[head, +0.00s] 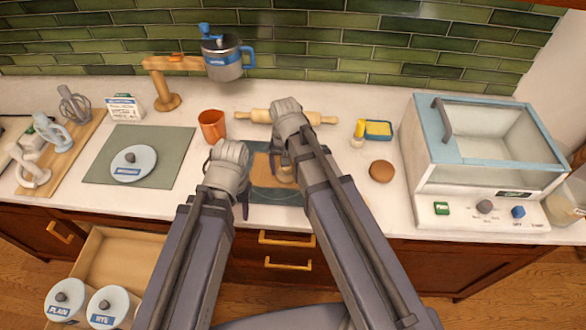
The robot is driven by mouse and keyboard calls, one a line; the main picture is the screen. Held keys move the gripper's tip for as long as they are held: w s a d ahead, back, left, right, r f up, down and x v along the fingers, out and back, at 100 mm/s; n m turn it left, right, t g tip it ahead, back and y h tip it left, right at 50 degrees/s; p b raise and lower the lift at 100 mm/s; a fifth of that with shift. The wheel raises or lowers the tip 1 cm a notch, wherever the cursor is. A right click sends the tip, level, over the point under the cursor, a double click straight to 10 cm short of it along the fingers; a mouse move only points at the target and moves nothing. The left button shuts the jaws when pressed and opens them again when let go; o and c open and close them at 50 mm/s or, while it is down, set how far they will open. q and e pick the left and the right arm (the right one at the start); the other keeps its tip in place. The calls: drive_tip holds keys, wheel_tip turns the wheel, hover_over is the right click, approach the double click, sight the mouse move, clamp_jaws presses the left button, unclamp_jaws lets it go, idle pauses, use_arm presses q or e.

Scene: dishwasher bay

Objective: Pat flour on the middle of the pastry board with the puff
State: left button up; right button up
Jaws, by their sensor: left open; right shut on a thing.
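The pastry board (261,166) appears as a tan wooden surface on a dark mat at the counter's front middle, partly covered by my arms.
A rolling pin (252,116) lies behind the board, with an orange mug (212,125) to its left. A brown round thing (381,171), a sponge (378,129) and a glass-topped machine (483,150) are at right. A lidded dish (134,162) sits on a green mat (176,144) at left.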

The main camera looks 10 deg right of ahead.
sight(251, 174)
drive_tip(key=shift+w+a, duration=0.15)
drive_tip(key=shift+a, duration=0.35)
drive_tip(key=shift+a, duration=0.15)
drive_tip(key=shift+w+a, duration=0.2)
drive_tip(key=shift+a, duration=0.55)
drive_tip(key=shift+w+a, duration=0.2)
drive_tip(key=shift+a, duration=0.5)
drive_tip(key=shift+a, duration=0.1)
drive_tip(key=shift+w+a, duration=0.25)
drive_tip(key=shift+a, duration=0.5)
drive_tip(key=shift+w+a, duration=0.25)
drive_tip(key=shift+a, duration=0.5)
drive_tip(key=shift+w+a, duration=0.25)
drive_tip(key=shift+a, duration=0.55)
drive_tip(key=shift+w+a, duration=0.2)
drive_tip(key=shift+a, duration=0.6)
